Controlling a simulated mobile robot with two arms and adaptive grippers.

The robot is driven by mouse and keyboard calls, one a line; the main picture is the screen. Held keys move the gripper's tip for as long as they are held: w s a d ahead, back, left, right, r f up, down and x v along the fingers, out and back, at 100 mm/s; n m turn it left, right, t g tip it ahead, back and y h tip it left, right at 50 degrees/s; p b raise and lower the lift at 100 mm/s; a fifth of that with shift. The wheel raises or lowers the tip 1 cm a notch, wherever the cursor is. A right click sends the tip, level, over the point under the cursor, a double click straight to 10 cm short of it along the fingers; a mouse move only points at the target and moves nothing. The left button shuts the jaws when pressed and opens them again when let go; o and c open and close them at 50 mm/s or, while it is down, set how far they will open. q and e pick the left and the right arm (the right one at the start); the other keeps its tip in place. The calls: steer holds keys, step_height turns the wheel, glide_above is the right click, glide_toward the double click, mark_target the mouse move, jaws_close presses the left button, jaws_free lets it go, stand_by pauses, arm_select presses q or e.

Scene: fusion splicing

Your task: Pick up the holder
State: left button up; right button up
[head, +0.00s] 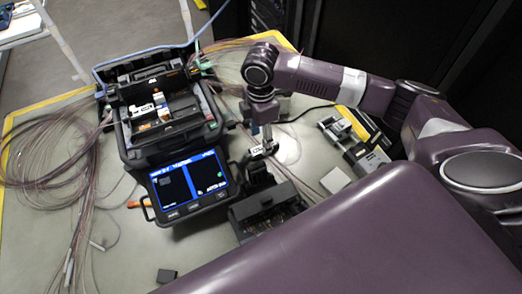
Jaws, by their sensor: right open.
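My right gripper (267,137) points down in the middle of the table, just right of the fusion splicer (138,153). It is open, but its fingers look small and thin in the head view. A small white-and-dark piece (263,150), which looks like a holder, lies right under the fingertips. I cannot tell whether the fingers touch it or stand around it. A similar white piece (143,110) sits inside the open splicer. My left gripper is not in view.
The splicer's lit screen (188,184) faces front. A dark box (266,209) stands near the gripper. A white block (335,180) and grey tools (366,157) lie at right. Loose fibres (50,150) cover the left side.

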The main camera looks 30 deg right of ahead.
mark_target(261, 146)
step_height(261, 146, down, 4)
steer(key=shift+f+p, duration=0.2)
steer(key=shift+p, duration=0.1)
steer(key=shift+c, duration=0.4)
jaws_close()
steer(key=shift+r, duration=0.1)
step_height(261, 146, up, 20)
steer(key=b, duration=0.1)
